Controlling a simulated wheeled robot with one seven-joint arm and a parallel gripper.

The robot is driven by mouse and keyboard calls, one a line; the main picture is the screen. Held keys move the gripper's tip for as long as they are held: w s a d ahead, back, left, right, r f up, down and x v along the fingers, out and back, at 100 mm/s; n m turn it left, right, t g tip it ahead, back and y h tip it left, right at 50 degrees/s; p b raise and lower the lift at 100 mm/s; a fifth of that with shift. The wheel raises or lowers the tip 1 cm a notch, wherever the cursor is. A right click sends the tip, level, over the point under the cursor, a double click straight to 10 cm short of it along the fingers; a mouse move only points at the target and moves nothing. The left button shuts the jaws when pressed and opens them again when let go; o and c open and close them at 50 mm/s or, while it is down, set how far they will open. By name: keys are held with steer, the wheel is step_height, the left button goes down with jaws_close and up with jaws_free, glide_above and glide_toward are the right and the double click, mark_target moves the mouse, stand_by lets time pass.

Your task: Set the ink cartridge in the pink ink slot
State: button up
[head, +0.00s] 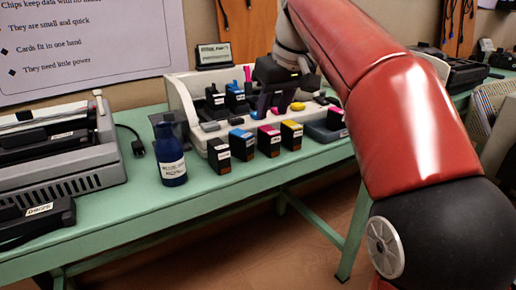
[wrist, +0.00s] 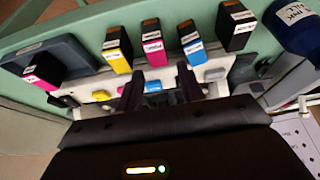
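My gripper (head: 273,101) hangs over the white exhibit unit (head: 185,97), fingers down and apart. In the wrist view my gripper (wrist: 159,78) shows nothing held between its fingers. A black cartridge with a pink face (head: 336,117) stands in a dark tray at the right end of the unit; it also shows in the wrist view (wrist: 44,68). Another pink-faced cartridge (head: 268,141) stands in the front row, also in the wrist view (wrist: 153,44). The slot openings are not clear.
Blue (head: 242,144), yellow (head: 291,135) and black (head: 218,155) cartridges stand along the front. A dark blue bottle (head: 170,157) stands left of them. The green bench (head: 120,215) is clear in front.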

mark_target(269, 130)
steer(key=x, duration=0.2)
steer(key=b+x, duration=0.1)
steer(key=x, duration=0.1)
steer(key=b+x, duration=0.1)
steer(key=x, duration=0.1)
steer(key=shift+d+f, duration=0.3)
steer(key=shift+f, duration=0.05)
steer(key=shift+w+a+f, duration=0.15)
steer(key=shift+w+f, duration=0.05)
steer(key=shift+f, duration=0.3)
steer(key=shift+c, duration=0.5)
steer(key=c, duration=0.7)
steer(key=shift+r, duration=0.1)
